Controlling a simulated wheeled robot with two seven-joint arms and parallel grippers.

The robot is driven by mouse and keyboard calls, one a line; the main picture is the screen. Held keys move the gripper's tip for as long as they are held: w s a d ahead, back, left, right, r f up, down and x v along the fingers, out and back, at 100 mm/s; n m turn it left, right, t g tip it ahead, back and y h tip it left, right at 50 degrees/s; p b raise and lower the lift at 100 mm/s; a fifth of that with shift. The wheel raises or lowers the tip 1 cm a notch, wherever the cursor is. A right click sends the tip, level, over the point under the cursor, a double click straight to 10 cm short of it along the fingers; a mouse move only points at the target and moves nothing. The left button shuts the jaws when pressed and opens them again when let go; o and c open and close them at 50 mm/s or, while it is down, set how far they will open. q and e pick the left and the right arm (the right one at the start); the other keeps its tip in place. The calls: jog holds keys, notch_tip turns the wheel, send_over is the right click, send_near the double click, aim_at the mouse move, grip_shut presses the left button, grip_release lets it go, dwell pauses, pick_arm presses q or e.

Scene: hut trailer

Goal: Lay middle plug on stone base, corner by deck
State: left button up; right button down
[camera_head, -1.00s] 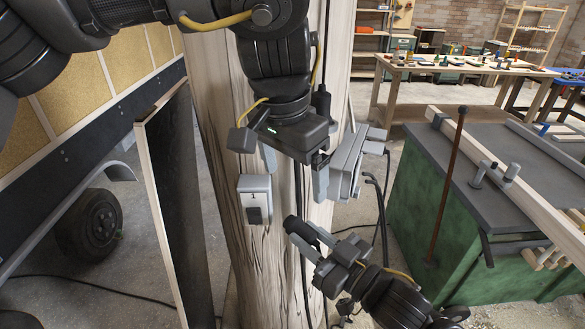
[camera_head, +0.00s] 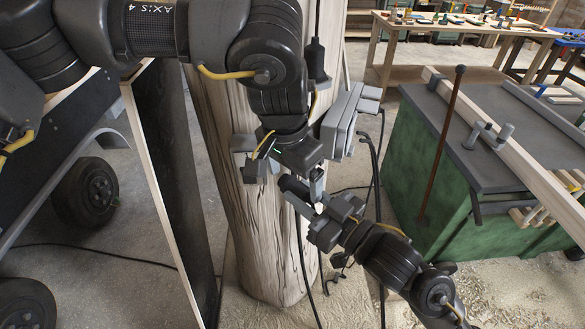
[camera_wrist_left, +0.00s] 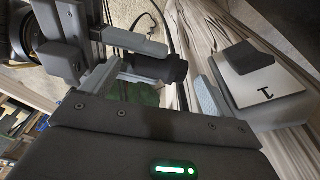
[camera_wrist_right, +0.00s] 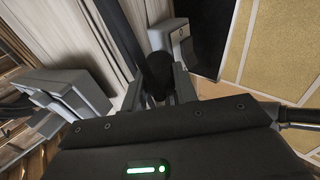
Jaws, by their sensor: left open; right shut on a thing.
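A short black plug (camera_head: 294,187) is in my right gripper (camera_head: 316,209), which is shut on it in front of the wooden post. It also shows in the left wrist view (camera_wrist_left: 173,68) and the right wrist view (camera_wrist_right: 160,68). My left gripper (camera_head: 291,176) comes down from above and is open. In the left wrist view the plug's end appears between its fingers (camera_wrist_left: 158,88); I cannot tell whether they touch it. I cannot make out which plug is the middle one. I cannot identify the stone base or the deck corner.
A grey box marked 1 (camera_wrist_left: 265,85) is on the post (camera_head: 265,250), hidden by my left gripper in the head view. Another grey box (camera_head: 343,118) is at the post's right. Black cables hang nearby. A dark panel (camera_head: 175,190) stands left; a green bench (camera_head: 455,185) stands right.

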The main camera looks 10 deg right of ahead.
pick_arm(q)
jog(key=c, duration=1)
jog(key=shift+c, duration=0.4)
pick_arm(e)
jog(key=c, duration=1)
grip_release()
